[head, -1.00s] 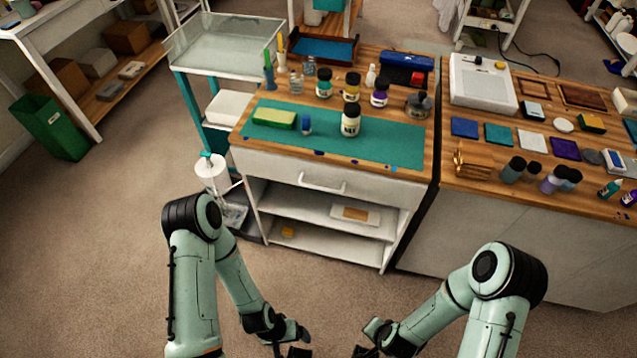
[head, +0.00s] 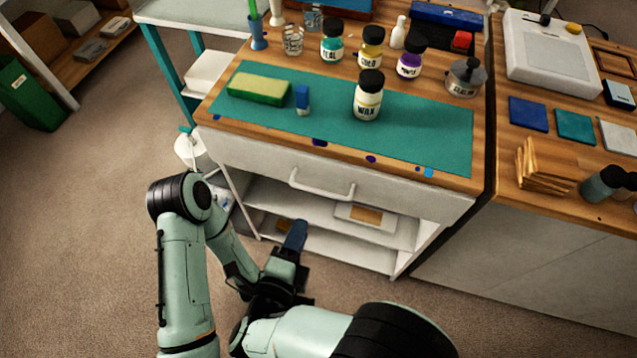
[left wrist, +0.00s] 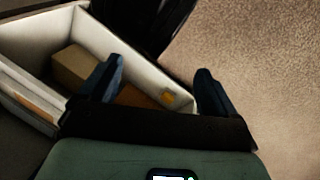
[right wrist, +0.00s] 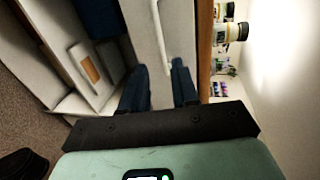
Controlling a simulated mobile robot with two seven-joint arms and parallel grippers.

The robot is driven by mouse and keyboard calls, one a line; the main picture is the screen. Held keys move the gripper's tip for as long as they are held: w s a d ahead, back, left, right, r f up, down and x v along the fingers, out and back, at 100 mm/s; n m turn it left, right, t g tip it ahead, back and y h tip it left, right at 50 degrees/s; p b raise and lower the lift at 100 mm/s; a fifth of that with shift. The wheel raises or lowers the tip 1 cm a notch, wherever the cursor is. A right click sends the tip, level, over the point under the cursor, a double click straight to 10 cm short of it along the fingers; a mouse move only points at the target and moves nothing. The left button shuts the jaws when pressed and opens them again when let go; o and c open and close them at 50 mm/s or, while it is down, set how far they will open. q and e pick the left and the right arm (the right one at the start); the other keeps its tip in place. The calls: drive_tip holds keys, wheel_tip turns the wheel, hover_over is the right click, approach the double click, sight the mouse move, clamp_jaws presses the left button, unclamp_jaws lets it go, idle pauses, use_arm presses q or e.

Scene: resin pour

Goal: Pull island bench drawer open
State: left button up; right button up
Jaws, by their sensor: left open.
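The island bench drawer (head: 390,194) has a white front that sits flush under the wooden top. Its pale bar handle (head: 322,191) also shows in the right wrist view (right wrist: 158,25), lined up with the gap between the fingers. My left gripper (left wrist: 157,82) is open and empty in the left wrist view, facing a white shelf with boxes.
Open shelves (head: 300,212) under the drawer hold a white box (head: 366,215). A second bench (head: 540,265) stands to the right. Carpet is clear at left.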

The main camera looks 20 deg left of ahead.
sight(317, 190)
drive_tip(key=b+x, duration=0.2)
drive_tip(key=x, duration=1)
drive_tip(key=shift+w, duration=0.4)
use_arm(q)
drive_tip(key=w, duration=0.1)
drive_tip(key=w+a+f, duration=0.1)
drive_tip(key=w+f+t, duration=0.1)
drive_tip(key=shift+a, duration=0.3)
use_arm(e)
clamp_jaws()
